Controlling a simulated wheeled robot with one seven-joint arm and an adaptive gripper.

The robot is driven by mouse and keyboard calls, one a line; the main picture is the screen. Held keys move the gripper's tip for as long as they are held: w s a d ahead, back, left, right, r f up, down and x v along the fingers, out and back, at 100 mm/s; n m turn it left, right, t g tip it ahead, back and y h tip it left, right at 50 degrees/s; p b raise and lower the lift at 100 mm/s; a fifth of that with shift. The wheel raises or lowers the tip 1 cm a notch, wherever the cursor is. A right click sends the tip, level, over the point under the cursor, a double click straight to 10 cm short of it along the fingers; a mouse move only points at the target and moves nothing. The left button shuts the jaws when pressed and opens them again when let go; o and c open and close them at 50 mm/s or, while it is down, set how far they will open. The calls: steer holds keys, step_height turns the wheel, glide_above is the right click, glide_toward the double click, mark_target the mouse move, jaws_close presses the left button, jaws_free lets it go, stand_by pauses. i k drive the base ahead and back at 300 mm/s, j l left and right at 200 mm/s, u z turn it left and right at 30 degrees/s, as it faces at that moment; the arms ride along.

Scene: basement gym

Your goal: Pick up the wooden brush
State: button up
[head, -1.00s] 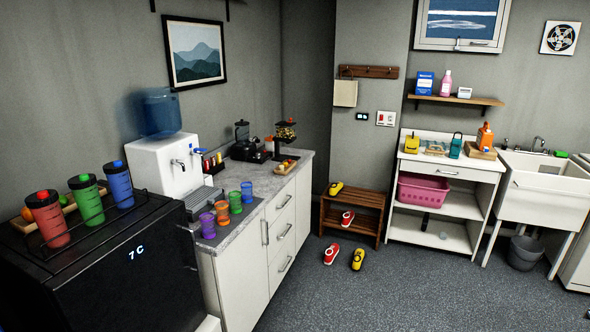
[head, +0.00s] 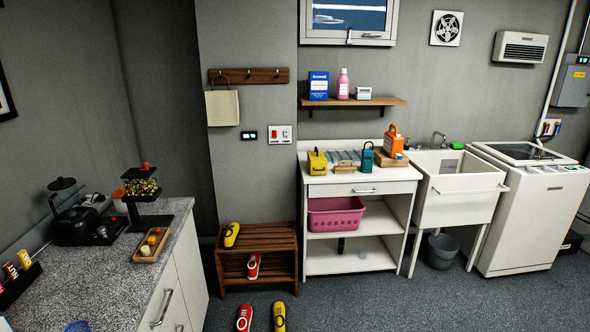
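The wooden brush (head: 345,167) lies on top of the white shelf unit (head: 388,188), near its front edge. It is small in the picture, with a tan wooden body. A yellow container (head: 317,162) stands to its left and a teal container (head: 367,159) to its right. A striped cloth-like thing (head: 345,156) lies behind it. My gripper is not in view.
A wooden shoe rack (head: 258,240) stands left of the shelf unit, with red and yellow shoes on the floor before it. A grey counter (head: 120,277) fills the lower left. A white sink (head: 455,200) is at right. Carpet before the unit is clear.

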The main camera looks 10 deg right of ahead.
mark_target(340, 168)
steer(key=i+l+z, duration=0.1)
steer(key=i+z, duration=0.2)
steer(key=i, duration=0.35)
steer(key=i+z, duration=0.35)
steer(key=i, duration=0.3)
steer(key=i+j+z, duration=0.3)
steer(key=i, duration=0.35)
steer(key=i+l+u, duration=0.1)
steer(key=i+u, duration=0.15)
steer(key=i, duration=0.2)
steer(key=i+l+u, duration=0.2)
steer(key=i, duration=0.3)
steer(key=i+l+u, duration=0.25)
steer(key=i, duration=0.15)
steer(key=i+l+u, duration=0.25)
steer(key=i+u, duration=0.15)
steer(key=i+l+u, duration=0.4)
